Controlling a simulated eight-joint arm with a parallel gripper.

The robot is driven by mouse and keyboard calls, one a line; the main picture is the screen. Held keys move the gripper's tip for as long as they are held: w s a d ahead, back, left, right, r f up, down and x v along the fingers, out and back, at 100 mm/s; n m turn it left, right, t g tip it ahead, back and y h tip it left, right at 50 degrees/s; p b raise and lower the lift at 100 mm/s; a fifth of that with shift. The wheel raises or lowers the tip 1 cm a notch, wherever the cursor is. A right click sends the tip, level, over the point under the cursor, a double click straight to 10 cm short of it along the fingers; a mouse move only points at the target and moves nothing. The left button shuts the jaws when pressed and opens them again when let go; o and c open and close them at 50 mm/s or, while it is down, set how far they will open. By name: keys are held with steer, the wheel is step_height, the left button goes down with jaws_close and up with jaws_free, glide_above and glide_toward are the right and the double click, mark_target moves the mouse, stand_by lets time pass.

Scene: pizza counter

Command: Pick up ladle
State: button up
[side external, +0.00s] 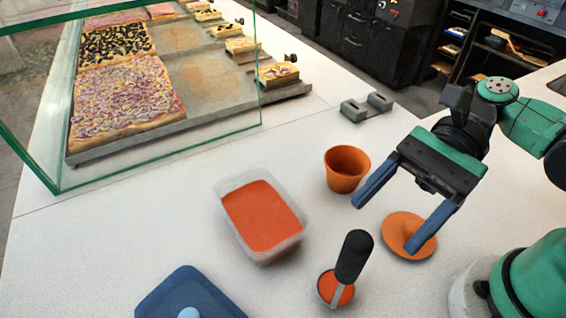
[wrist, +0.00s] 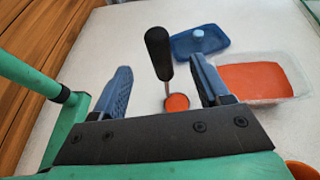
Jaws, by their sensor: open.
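The ladle (side external: 352,259) has a thick black handle and a small round bowl holding red sauce. It stands on the white counter with its handle up, at the bottom middle of the side external view. In the wrist view the ladle's handle (wrist: 159,52) shows beyond and between my two fingers. My gripper (side external: 385,222) has blue fingers spread wide and empty. It is above the counter, to the right of the ladle in the side external view. Nothing touches the ladle's handle.
A clear tub of red sauce (side external: 219,192) stands left of the ladle. A blue lid (side external: 205,291) lies at the bottom left. An orange pot (side external: 346,180) and an orange lid (side external: 400,246) are near my gripper. A glass case (side external: 130,170) with pizzas stands at the back left.

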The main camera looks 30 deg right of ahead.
mark_target(358, 250)
steer(key=shift+x, duration=2.75)
steer(key=shift+r, duration=0.1)
jaws_close()
